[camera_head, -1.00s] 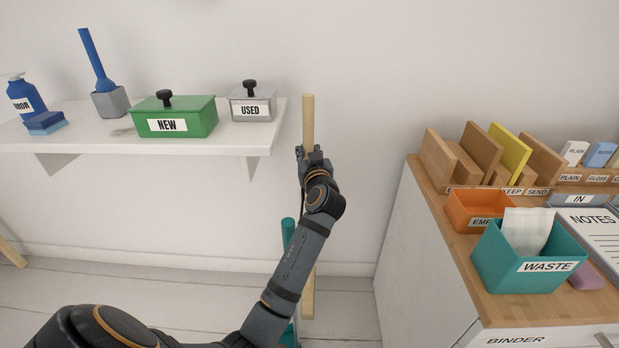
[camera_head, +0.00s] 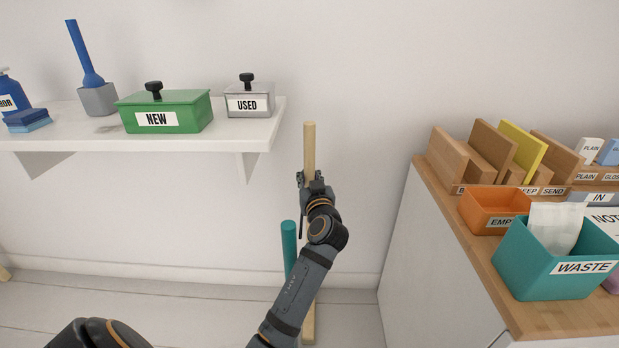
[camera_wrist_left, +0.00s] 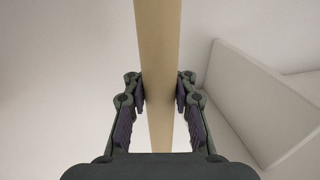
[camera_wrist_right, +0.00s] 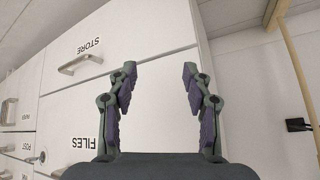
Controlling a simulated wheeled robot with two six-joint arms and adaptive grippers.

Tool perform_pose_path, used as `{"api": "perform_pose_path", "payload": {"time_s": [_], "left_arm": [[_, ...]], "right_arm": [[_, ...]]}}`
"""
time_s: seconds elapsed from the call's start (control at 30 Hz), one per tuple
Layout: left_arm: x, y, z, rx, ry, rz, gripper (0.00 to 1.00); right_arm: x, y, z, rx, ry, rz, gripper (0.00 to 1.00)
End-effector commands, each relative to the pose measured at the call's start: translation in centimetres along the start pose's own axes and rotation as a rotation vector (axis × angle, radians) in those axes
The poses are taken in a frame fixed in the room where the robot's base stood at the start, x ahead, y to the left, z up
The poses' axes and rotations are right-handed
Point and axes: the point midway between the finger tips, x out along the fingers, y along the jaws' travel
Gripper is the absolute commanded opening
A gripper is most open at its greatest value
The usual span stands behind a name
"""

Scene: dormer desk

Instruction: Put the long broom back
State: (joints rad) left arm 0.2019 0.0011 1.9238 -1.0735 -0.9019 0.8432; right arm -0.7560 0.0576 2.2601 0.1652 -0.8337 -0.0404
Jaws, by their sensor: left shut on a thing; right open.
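The long broom shows as a pale wooden pole (camera_head: 309,145), close to upright, in front of the wall between the shelf and the cabinet. My left gripper (camera_head: 314,184) is shut on this pole below its top end. The left wrist view shows the pole (camera_wrist_left: 154,60) between both fingers (camera_wrist_left: 160,95). My right gripper (camera_wrist_right: 155,90) is open and empty, facing the cabinet drawers.
A white shelf (camera_head: 210,142) at left carries a green NEW box (camera_head: 190,112), a grey USED box (camera_head: 262,103) and a blue brush. At right, a wood-topped cabinet (camera_head: 405,250) holds a teal WASTE bin (camera_head: 535,270) and an orange bin (camera_head: 480,208). Bare wall lies between.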

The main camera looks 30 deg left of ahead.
Motion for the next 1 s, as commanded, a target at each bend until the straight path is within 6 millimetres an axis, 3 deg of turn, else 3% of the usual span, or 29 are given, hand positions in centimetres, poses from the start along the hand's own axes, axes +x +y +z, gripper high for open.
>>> {"api": "perform_pose_path", "payload": {"time_s": [0.47, 0.5, 0.7, 1.0], "left_arm": [[0.0, 0.0, -0.1, -0.001, 0.004, 0.0, 0.0], [0.0, 0.0, 0.1, 0.0, 0.0, 0.0, 0.2], [0.0, 0.0, 0.1, 0.0, 0.0, 0.0, 0.47], [0.0, 0.0, 0.1, 0.0, 0.0, 0.0, 0.49]], "right_arm": [[0.0, 0.1, -1.0, -0.004, 0.037, 0.004, 0.5], [0.1, 0.1, -1.2, -0.004, 0.042, 0.004, 0.5], [0.0, 0.1, -1.2, -0.004, 0.043, 0.004, 0.5], [0.0, 0.1, -1.2, -0.004, 0.042, 0.004, 0.5]]}}
